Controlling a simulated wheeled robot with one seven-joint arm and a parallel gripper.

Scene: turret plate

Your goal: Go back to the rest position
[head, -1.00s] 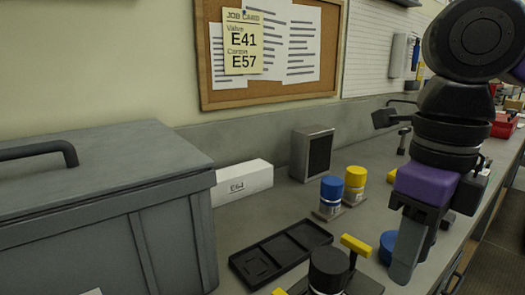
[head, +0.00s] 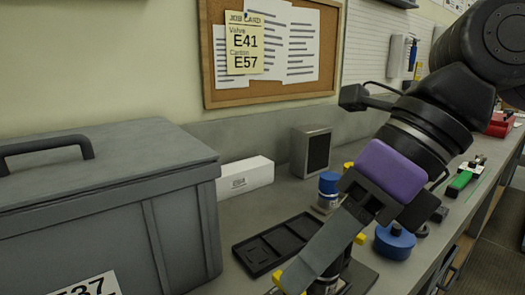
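My gripper (head: 300,278) is at the lower middle of the head view, tilted with its grey finger pointing down and left. Its purple body (head: 390,170) and the arm come in from the upper right. Only one finger shows clearly, so its opening cannot be judged. The finger lies in front of a dark fixture with yellow parts (head: 360,239) at the bottom edge, hiding most of it. Whether it touches the fixture or holds anything cannot be told.
A grey lidded bin (head: 110,190) fills the left. A white carton (head: 245,177), grey box (head: 311,151), blue-capped part (head: 328,184) and black tray (head: 255,256) stand on the bench. A blue round part (head: 394,241) and green-handled item (head: 460,184) lie right. A job card (head: 244,42) hangs behind.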

